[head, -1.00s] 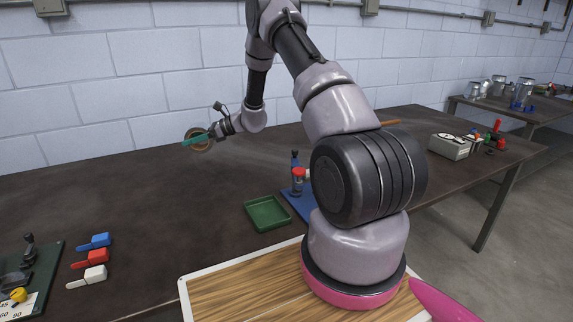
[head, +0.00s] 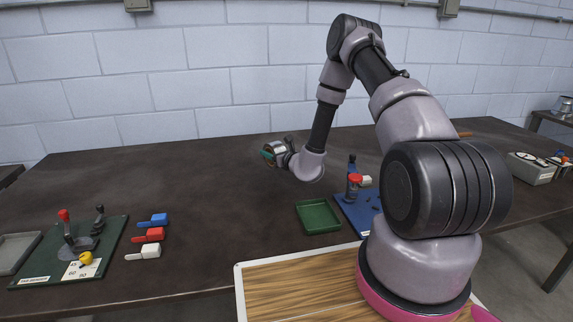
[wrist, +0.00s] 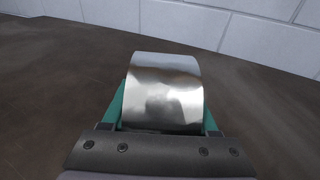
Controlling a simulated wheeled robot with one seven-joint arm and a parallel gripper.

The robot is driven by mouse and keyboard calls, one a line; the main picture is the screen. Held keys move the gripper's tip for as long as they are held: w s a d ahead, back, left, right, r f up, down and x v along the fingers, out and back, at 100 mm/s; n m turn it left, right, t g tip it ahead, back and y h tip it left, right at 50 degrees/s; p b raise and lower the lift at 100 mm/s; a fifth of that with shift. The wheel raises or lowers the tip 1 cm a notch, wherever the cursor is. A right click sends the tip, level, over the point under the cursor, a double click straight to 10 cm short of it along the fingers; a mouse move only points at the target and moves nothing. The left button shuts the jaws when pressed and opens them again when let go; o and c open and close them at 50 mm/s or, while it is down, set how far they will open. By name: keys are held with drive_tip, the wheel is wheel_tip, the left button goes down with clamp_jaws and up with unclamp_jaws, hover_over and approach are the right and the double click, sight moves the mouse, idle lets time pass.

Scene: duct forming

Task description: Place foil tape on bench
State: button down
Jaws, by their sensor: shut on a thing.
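The foil tape is a shiny silver roll (wrist: 162,90), seen close up in the wrist view. My gripper (wrist: 163,118) has its teal fingers on either side of the roll and is shut on it. In the head view my gripper (head: 268,154) is small, at the far middle of the dark bench, with the roll (head: 277,148) partly hidden by the fingers. The bench (head: 210,190) has a brown-black top that runs along the block wall. I cannot tell whether the roll touches the bench top.
Blue, red and white clamps (head: 150,235) and a green board (head: 75,250) with levers are at left. The bench around my gripper is clear.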

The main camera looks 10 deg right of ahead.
sight(271, 163)
drive_tip(key=shift+f, duration=2.45)
drive_tip(key=shift+f, duration=0.1)
drive_tip(key=shift+c, duration=0.8)
unclamp_jaws()
drive_tip(key=shift+f, duration=0.1)
drive_tip(key=v, duration=0.7)
drive_tip(key=shift+s+d+r, duration=0.15)
drive_tip(key=shift+s+r, duration=0.05)
drive_tip(key=shift+s, duration=0.05)
